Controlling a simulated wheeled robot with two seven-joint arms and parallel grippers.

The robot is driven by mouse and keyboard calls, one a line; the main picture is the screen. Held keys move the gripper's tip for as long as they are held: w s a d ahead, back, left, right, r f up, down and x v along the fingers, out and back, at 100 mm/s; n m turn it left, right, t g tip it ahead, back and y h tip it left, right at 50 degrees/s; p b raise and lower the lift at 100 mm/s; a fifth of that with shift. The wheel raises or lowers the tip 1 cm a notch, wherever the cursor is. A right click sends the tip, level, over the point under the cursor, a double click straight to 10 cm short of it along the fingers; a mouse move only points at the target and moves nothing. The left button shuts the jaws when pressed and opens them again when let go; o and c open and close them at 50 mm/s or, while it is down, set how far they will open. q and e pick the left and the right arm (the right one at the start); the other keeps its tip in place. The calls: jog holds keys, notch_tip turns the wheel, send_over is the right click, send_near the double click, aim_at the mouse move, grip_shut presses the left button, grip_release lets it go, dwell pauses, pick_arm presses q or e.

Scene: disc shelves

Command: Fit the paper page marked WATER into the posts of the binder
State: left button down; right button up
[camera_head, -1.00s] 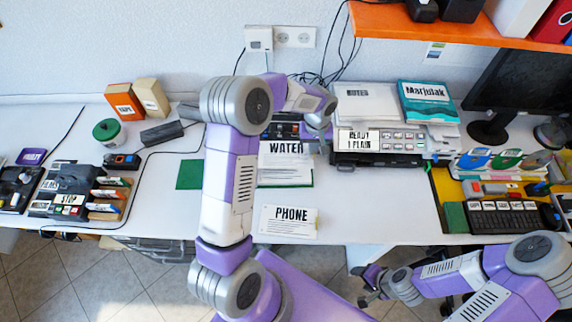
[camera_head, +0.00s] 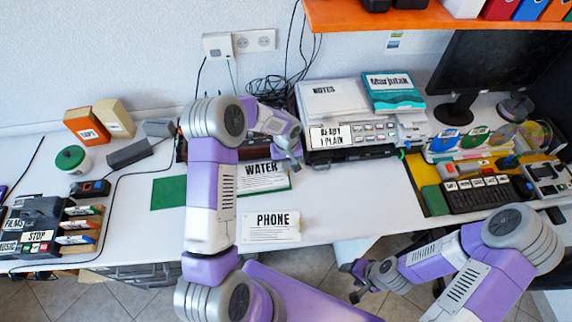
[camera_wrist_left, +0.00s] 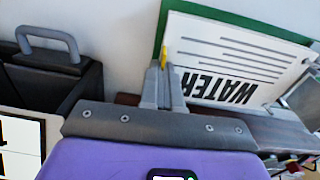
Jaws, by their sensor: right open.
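The white page marked WATER (camera_head: 262,184) lies over a green-edged board, whose green rim (camera_head: 270,193) shows along its front. In the left wrist view the page (camera_wrist_left: 225,62) shows upside down, with the green edge (camera_wrist_left: 225,22) behind it. My left gripper (camera_head: 291,165) is at the page's upper right corner. In the left wrist view its fingers (camera_wrist_left: 163,75) are close together, with a small yellow part at the tips; whether they pinch the page edge cannot be told. My right gripper (camera_head: 355,282) is open, below the table's front edge. The binder posts cannot be made out.
A card marked PHONE (camera_head: 270,227) lies in front of the page. A green mat (camera_head: 177,193) lies to the left. A machine (camera_head: 352,143) with notes on top stands to the right. Bare table shows right of the PHONE card (camera_head: 350,205).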

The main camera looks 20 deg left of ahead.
pick_arm(q)
jog(key=shift+f, duration=0.2)
jog(key=c, duration=1.4)
grip_release()
jog(key=shift+r, duration=0.2)
notch_tip(320, 180, up, 12)
jog(key=shift+p, duration=1.1)
jog(key=shift+r, duration=0.1)
